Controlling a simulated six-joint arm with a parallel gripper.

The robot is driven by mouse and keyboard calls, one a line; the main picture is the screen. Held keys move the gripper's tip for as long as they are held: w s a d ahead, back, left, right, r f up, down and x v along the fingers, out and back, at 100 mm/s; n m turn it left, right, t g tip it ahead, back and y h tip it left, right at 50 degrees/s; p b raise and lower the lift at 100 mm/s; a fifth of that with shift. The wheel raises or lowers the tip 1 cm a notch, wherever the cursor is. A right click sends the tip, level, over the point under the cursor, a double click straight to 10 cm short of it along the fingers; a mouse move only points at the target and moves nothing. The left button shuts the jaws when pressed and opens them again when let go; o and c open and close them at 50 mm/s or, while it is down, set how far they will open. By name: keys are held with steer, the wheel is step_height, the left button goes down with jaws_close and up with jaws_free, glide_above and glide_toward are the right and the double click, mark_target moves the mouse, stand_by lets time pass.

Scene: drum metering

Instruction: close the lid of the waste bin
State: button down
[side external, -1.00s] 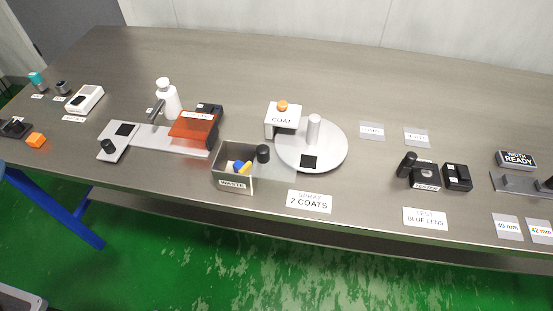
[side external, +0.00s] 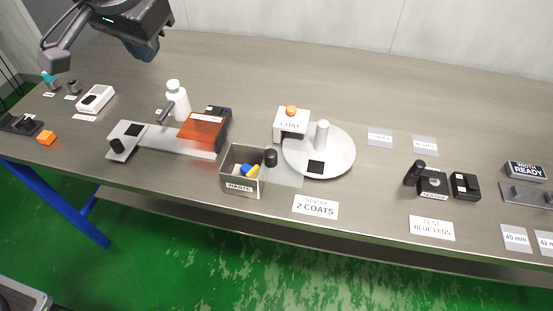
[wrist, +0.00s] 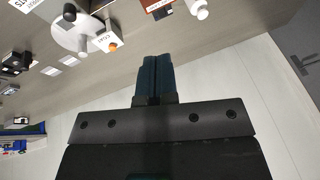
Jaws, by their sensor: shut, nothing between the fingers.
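The waste bin (side external: 231,181) is a grey open-topped box with a WASTE label, near the table's front edge in the side view. Blue and yellow pieces (side external: 250,170) lie inside it. A clear greyish panel (side external: 287,178), which looks like its lid, extends to the right of the bin, off the opening. A black knob (side external: 270,157) stands at the bin's right edge. My gripper (side external: 148,52) is high at the upper left, well away from the bin. In the wrist view its blue fingers (wrist: 155,58) are together and empty. I cannot make out the bin clearly there.
A round grey turntable (side external: 335,162) and the white COAT unit (side external: 290,123) stand right of the bin. An orange-covered fixture (side external: 202,131) and a white bottle (side external: 177,100) stand to the left. The rear middle of the table is clear.

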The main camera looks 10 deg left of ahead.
steer(key=w+d+f, duration=0.2)
steer(key=d+f, duration=0.1)
steer(key=d, duration=0.6)
steer(key=y, duration=0.2)
glide_above(279, 164)
steer(key=s+a, duration=0.2)
steer(key=s, duration=0.1)
step_height(279, 164, down, 4)
steer(key=f, duration=0.1)
steer(key=s+d+f+t, duration=0.2)
steer(key=s+d+f, duration=0.3)
steer(key=d+f, duration=0.5)
steer(key=shift+y, duration=0.3)
steer(key=x, duration=0.8)
steer(key=shift+w+d, duration=0.2)
steer(key=shift+w, duration=0.2)
steer(key=shift+w+a+f, duration=0.1)
steer(key=shift+w+a, duration=0.25)
steer(key=shift+a, duration=0.45)
steer(key=shift+w+a, duration=0.15)
steer(key=shift+a, duration=0.5)
steer(key=shift+w+a, duration=0.15)
steer(key=shift+a, duration=0.45)
